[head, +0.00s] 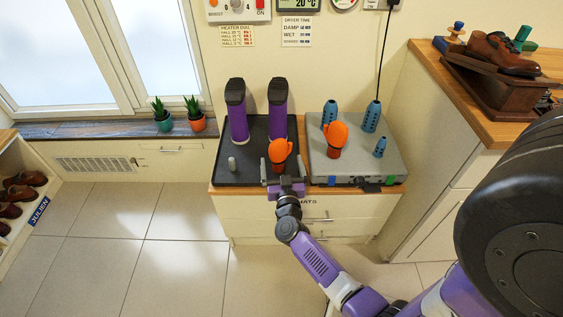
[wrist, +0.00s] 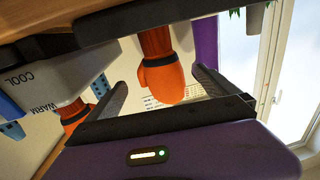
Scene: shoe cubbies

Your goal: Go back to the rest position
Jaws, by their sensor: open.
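My gripper (head: 287,183) is open at the front edge of the black tray (head: 226,171). An orange mitten (head: 280,150) stands upright on that tray, just beyond the gripper. In the wrist view, which is turned roughly upside down, this mitten (wrist: 162,78) shows between the two open fingers, with a gap on each side. I cannot tell exactly how deep between the fingers it is. My arm reaches in from the lower right of the head view.
A second orange mitten (head: 335,138) stands on the grey dryer (head: 374,158) with several blue pegs. Purple boots (head: 238,115) stand behind on the tray. A wooden counter (head: 500,130) rises at the right. The tiled floor (head: 180,230) at left is clear.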

